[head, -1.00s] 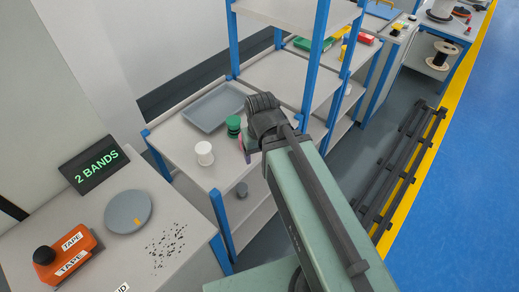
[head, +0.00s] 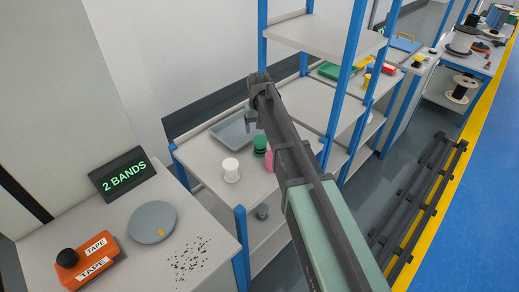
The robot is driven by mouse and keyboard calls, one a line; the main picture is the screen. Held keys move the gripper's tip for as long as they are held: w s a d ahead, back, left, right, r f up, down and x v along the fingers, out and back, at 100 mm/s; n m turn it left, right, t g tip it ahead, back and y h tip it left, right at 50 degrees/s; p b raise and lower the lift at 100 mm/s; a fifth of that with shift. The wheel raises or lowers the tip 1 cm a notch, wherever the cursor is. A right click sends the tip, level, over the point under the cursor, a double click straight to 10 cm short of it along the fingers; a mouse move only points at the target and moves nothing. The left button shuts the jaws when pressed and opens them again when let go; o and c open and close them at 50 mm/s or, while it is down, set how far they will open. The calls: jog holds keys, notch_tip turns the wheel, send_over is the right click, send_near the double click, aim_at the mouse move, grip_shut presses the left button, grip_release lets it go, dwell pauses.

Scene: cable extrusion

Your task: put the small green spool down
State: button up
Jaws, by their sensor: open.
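The small green spool (head: 260,145) stands upright on the top surface of the low shelf bench (head: 205,166). It is just right of and behind a white spool (head: 230,169). My gripper (head: 251,118) is above and behind the green spool, over the grey tray, and apart from the spool. It is open and holds nothing that I can see; my arm hides part of it. A pink-red item (head: 269,160) beside the green spool is partly hidden behind my arm.
A grey tray (head: 222,131) lies behind the spools. Blue posts and upper shelves (head: 320,32) stand close to my arm on the right. A tape dispenser (head: 83,262), grey disc (head: 152,222) and "2 BANDS" display (head: 124,172) occupy the near-left table. A dark rack (head: 425,195) lies on the floor.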

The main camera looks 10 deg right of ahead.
aim_at(260, 141)
jog(key=f+b, duration=1)
jog(key=shift+d+f, duration=0.2)
jog(key=shift+f, duration=0.2)
jog(key=shift+r+p, duration=0.25)
jog(key=shift+p, duration=0.05)
jog(key=c, duration=0.9)
notch_tip(260, 141, up, 20)
jog(key=p, duration=2)
jog(key=shift+r, duration=0.1)
